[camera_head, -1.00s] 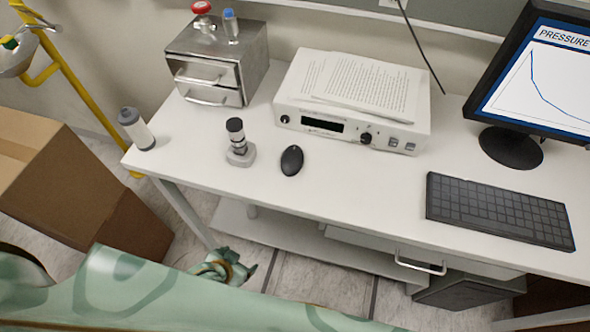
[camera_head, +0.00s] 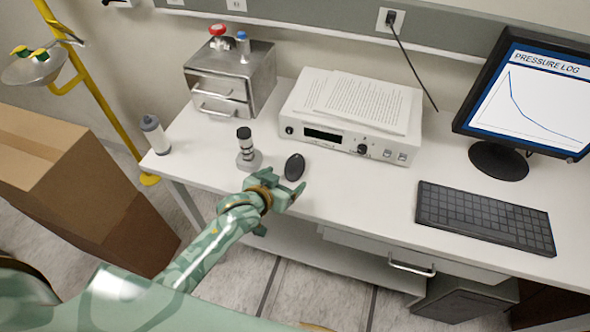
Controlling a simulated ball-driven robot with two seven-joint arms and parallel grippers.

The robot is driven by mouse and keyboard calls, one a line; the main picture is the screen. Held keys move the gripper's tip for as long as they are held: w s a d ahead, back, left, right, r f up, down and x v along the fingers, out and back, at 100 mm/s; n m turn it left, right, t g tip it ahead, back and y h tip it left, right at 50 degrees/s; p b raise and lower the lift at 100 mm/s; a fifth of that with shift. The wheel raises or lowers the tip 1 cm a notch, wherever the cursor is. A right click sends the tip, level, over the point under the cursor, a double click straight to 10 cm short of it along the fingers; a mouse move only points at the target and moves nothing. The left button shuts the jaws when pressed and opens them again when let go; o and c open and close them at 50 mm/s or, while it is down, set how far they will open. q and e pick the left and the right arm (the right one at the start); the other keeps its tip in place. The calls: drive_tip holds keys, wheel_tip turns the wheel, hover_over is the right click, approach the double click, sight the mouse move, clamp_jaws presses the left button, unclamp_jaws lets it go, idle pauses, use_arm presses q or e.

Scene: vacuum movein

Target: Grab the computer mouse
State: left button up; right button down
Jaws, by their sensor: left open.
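The black computer mouse (camera_head: 294,167) lies on the white desk (camera_head: 370,195), near its front edge and in front of the white instrument. My left gripper (camera_head: 284,200) is at the desk's front edge, just in front of the mouse and a little to its left. Its green fingers are open, and I see nothing between them. They look apart from the mouse, though the exact gap is hard to tell. My right gripper is not in view.
A black keyboard (camera_head: 484,217) and a monitor (camera_head: 528,95) are at the right. The desk between mouse and keyboard is clear.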

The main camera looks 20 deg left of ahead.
sight(290, 172)
use_arm(q)
drive_tip(key=shift+w+d+f, duration=0.1)
drive_tip(key=shift+w+f, duration=0.25)
drive_tip(key=shift+w, duration=0.25)
drive_tip(key=x, duration=0.1)
drive_tip(key=b+x, duration=0.1)
drive_tip(key=x, duration=0.3)
drive_tip(key=shift+w+a+b, duration=0.15)
drive_tip(key=shift+a+b, duration=0.15)
drive_tip(key=shift+r, duration=0.1)
drive_tip(key=c, duration=1.1)
